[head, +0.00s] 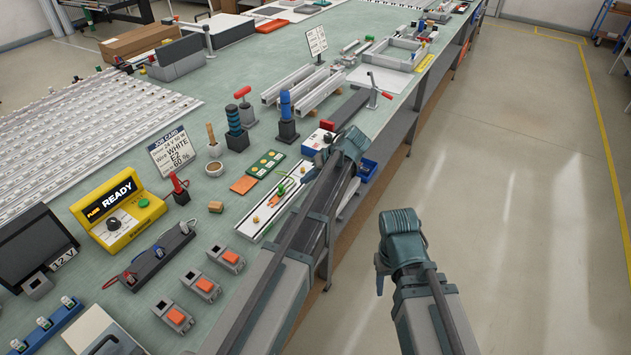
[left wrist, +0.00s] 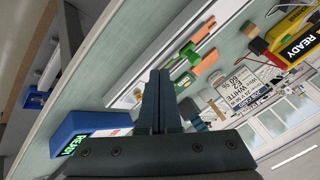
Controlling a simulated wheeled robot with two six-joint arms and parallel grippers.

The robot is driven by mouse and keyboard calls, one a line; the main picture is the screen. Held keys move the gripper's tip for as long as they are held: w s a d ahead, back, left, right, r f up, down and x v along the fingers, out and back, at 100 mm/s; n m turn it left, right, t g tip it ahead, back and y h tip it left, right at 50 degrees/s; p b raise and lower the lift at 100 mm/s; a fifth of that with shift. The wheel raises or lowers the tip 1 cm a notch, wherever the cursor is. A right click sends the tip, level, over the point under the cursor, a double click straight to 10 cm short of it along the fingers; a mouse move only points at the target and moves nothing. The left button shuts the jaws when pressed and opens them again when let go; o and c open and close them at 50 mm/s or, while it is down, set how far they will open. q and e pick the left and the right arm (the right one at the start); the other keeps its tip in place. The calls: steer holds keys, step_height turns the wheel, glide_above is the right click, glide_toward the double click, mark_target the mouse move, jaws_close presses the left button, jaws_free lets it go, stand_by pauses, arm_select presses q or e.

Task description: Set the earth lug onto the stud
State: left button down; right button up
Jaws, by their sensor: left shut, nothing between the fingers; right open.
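A narrow white rail (head: 266,218) lies on the green bench, with small yellow fittings and a green piece (head: 282,189) on it. I cannot single out the earth lug or the stud at this size. My left gripper (head: 347,147) is over the bench edge, to the right of the rail; its fingers (left wrist: 159,98) are together and empty in the left wrist view. The rail's green and orange parts (left wrist: 189,51) show beyond the fingertips there. My right gripper (head: 383,270) is open, over the floor to the right.
A blue, white and red box (head: 316,142) stands close to my left gripper, also in the left wrist view (left wrist: 84,138). An orange block (head: 244,184) and green tray lie left of the rail. A yellow READY unit (head: 119,212) stands farther left. Right of the bench is open floor.

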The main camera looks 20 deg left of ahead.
arm_select(q)
steer(key=shift+b+x, duration=0.45)
steer(key=shift+x, duration=0.6)
steer(key=shift+s+a+r, duration=0.1)
steer(key=shift+s+a, duration=0.5)
steer(key=shift+a, duration=0.35)
steer(key=shift+s+a, duration=0.4)
steer(key=shift+a, duration=0.35)
arm_select(e)
steer(key=shift+f, duration=0.7)
